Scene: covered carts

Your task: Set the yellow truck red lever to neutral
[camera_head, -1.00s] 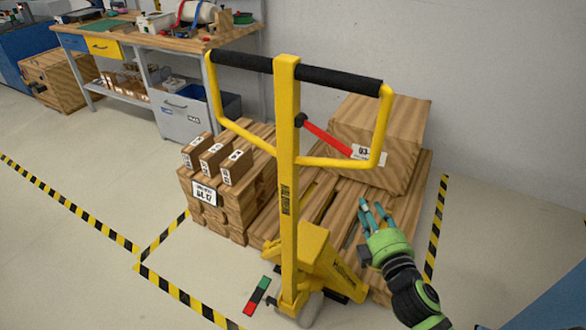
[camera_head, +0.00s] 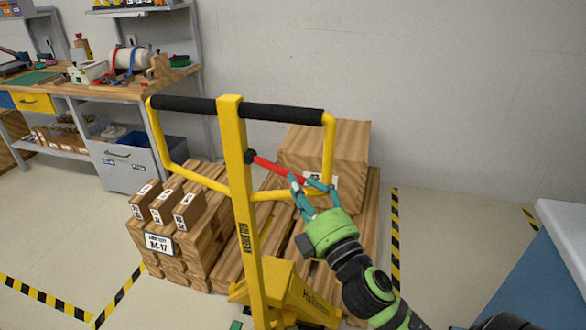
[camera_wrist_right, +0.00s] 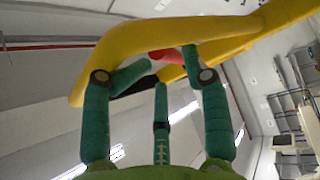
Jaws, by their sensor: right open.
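The yellow pallet truck (camera_head: 246,215) stands with its handle upright and black grips (camera_head: 283,113) on the top bar. Its red lever (camera_head: 277,170) slopes down to the right from a dark pivot on the post, inside the handle loop. My right gripper (camera_head: 313,186) is open, with its teal fingers close by the lever's lower end and the loop's lower right corner. In the right wrist view the red lever (camera_wrist_right: 175,54) shows partly behind the yellow handle bar (camera_wrist_right: 185,32), beyond the open fingers. Whether they touch it I cannot tell. My left gripper is not in view.
A pallet (camera_head: 215,258) with small wooden boxes (camera_head: 165,202) and a large wooden crate (camera_head: 345,145) lies behind the truck. A workbench (camera_head: 125,88) stands at the back left. A blue-sided cabinet (camera_head: 550,270) is at the right. Striped tape marks the floor.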

